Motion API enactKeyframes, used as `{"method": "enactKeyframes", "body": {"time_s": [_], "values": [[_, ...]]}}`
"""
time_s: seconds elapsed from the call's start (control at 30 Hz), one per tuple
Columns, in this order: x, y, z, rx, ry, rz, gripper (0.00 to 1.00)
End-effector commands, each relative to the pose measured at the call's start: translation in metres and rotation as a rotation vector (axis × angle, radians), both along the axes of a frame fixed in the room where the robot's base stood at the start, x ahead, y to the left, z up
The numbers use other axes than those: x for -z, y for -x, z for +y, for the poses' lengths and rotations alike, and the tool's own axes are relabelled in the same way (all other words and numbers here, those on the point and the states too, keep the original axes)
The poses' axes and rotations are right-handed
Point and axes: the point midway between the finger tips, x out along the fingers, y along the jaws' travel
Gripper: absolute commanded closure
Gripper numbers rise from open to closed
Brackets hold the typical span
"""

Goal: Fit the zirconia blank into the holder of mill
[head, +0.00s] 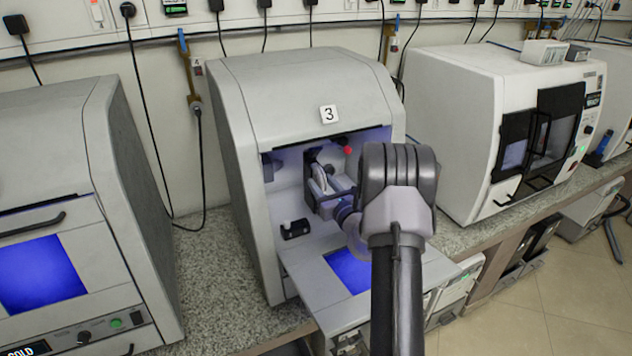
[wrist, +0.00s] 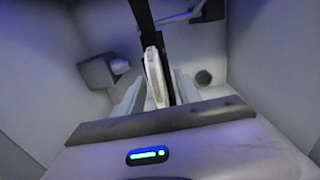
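The mill marked 3 (head: 310,80) stands open, with its door folded down, and my arm reaches into its lit chamber. The zirconia blank (wrist: 156,76), a pale disc seen nearly edge-on, stands upright between the fingers of my gripper (wrist: 159,84). A dark gap shows between the blank and the right finger; the left finger is very close to it. A dark bar (wrist: 143,20), seemingly part of the holder, runs up behind the blank. The blank (head: 320,178) and my gripper (head: 325,190) also show inside the chamber in the head view. The blank's seating is hidden.
A small grey box (wrist: 98,72) sits on the chamber's left wall in the wrist view. Other mills stand left (head: 70,200) and right (head: 480,130) on the speckled counter (head: 215,270).

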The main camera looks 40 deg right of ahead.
Motion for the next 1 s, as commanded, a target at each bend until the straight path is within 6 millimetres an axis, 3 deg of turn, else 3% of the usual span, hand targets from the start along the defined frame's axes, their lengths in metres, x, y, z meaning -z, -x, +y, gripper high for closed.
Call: {"method": "enactKeyframes", "body": {"time_s": [0.17, 0.4, 1.0], "values": [[-0.0006, -0.0010, 0.0000, -0.001, 0.000, 0.001, 0.60], [-0.0007, -0.0008, 0.0003, -0.001, 0.000, 0.001, 1.00], [-0.0005, -0.0008, 0.0006, -0.002, 0.000, 0.001, 1.00]]}}
